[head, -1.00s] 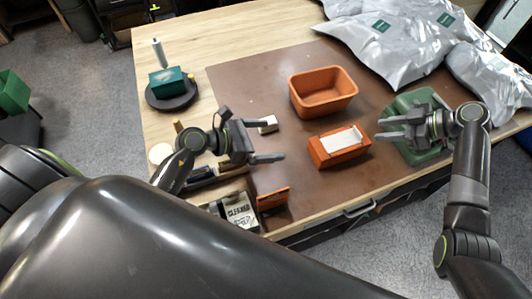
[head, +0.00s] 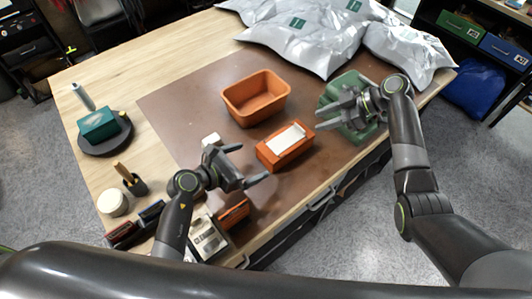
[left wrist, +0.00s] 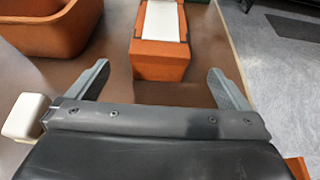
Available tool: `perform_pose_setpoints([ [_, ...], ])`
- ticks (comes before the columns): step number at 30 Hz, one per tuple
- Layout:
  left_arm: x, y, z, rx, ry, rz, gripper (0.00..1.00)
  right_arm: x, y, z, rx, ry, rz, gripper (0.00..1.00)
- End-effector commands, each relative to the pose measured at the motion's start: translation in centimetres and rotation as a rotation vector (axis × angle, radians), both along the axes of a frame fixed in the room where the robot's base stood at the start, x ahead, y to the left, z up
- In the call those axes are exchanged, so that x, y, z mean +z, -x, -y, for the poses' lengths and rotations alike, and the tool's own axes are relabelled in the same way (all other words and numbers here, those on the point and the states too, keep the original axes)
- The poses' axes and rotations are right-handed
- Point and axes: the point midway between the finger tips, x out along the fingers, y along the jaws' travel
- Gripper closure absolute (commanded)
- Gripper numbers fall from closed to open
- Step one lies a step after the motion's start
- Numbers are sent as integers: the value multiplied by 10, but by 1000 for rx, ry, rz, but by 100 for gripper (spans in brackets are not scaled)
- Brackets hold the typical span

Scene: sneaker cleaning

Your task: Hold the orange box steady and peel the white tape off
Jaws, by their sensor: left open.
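The orange box (head: 294,154) lies on the brown mat, with white tape (head: 286,138) along its top. It also shows ahead in the left wrist view (left wrist: 158,62), with the tape (left wrist: 160,20) on top. My left gripper (head: 254,163) is open and empty, just left of and nearer than the box. In the left wrist view its fingers (left wrist: 158,70) are spread, pointing at the box's near end without visible contact. My right gripper (head: 324,117) is open and empty, right of and beyond the box, fingers pointing left, above a green container (head: 347,92).
An orange bin (head: 256,112) stands behind the box. A small white block (head: 212,139) lies beside my left gripper. Silver bags (head: 300,40) cover the back. Bare mat (head: 180,105) lies left of the bin.

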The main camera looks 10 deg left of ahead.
Motion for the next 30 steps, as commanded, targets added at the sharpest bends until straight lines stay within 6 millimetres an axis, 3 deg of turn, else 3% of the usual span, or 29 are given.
perform_pose_setpoints([
  [3,-9,-16,17,-1,3,-1,0,0,0,0,0,0,0,64],
  [12,-25,-44,43,-1,1,-1,0,0,0,0,0,0,0,64],
  [26,-30,-51,50,1,-1,1,0,0,0,0,0,0,0,64],
  [30,-30,-51,50,1,-1,0,16,0,0,0,0,0,0,64],
])
